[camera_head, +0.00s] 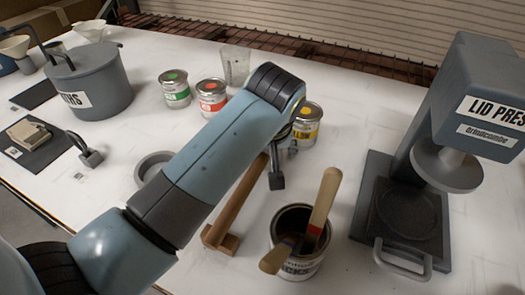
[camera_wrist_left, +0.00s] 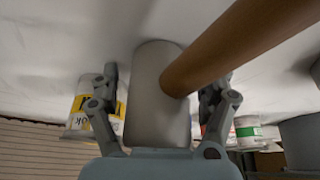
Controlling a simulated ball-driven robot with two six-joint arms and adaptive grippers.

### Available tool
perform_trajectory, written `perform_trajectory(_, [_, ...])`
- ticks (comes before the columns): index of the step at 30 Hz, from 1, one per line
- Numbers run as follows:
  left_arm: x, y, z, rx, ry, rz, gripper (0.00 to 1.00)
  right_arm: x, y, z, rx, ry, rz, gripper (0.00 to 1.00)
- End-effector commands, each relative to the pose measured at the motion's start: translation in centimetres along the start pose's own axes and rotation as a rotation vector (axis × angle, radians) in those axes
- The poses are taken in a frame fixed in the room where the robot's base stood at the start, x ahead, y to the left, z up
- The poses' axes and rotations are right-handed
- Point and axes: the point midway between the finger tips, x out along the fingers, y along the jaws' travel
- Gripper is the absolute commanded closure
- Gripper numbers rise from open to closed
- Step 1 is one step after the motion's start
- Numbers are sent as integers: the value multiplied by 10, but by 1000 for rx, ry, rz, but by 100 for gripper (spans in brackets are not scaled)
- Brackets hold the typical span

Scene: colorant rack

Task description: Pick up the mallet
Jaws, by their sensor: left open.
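The mallet has a brown wooden handle (camera_head: 238,200) and a pale grey cylindrical head (camera_wrist_left: 158,105). In the head view the handle slants down and left to a small wooden rest (camera_head: 220,239), while my left arm hides the head. My left gripper (camera_head: 277,168) is over the head end of the mallet. In the left wrist view its open fingers (camera_wrist_left: 162,105) stand on either side of the grey head, and the handle runs off to the upper right. Some space shows between the head and the left finger; contact on the right side is unclear. My right gripper is out of view.
An open can (camera_head: 298,262) holding wooden-handled tools stands right of the mallet, before the lid press (camera_head: 400,212). A yellow-labelled can (camera_head: 308,125) is just behind the gripper. Red (camera_head: 211,97) and green (camera_head: 174,88) cans and a clear beaker (camera_head: 236,66) stand farther back.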

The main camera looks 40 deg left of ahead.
Motion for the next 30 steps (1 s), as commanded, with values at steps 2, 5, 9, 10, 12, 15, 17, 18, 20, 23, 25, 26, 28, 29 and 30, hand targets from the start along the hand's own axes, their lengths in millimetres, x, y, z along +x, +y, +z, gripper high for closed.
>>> perform_trajectory(2, [-2, 0, 0, 0, 0, 0, 20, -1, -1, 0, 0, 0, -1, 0])
perform_trajectory(5, [-2, 0, -1, 0, 0, 1, 22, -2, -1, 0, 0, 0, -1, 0])
perform_trajectory(9, [-2, 0, -1, 0, 0, 0, 40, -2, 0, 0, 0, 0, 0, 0])
perform_trajectory(10, [-2, 0, -1, 0, 0, 0, 44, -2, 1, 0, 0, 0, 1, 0])
perform_trajectory(12, [-2, 0, -1, 0, 0, 0, 53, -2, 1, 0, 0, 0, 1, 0])
perform_trajectory(15, [-2, 0, -1, 0, 0, 0, 66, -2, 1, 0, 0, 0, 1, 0])
perform_trajectory(17, [-2, 0, -1, 0, 0, 0, 74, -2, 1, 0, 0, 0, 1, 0])
perform_trajectory(18, [-2, 0, -1, 0, 0, 0, 79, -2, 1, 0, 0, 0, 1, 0])
perform_trajectory(20, [-2, 0, -1, 0, 0, 0, 87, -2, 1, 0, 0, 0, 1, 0])
perform_trajectory(23, [-2, 0, -1, 0, 1, 1, 89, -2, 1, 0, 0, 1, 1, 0])
perform_trajectory(25, [-2, 0, -1, 0, 1, 0, 89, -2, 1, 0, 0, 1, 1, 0])
perform_trajectory(26, [-2, 0, -1, 0, 1, 0, 89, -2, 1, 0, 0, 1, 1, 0])
perform_trajectory(28, [-4, 0, -2, 0, 1, 1, 89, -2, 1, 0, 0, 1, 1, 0])
perform_trajectory(29, [-6, 0, -3, -1, 1, 1, 89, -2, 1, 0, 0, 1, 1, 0])
perform_trajectory(30, [-10, 1, -5, -1, 3, 2, 89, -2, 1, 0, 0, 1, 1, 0])
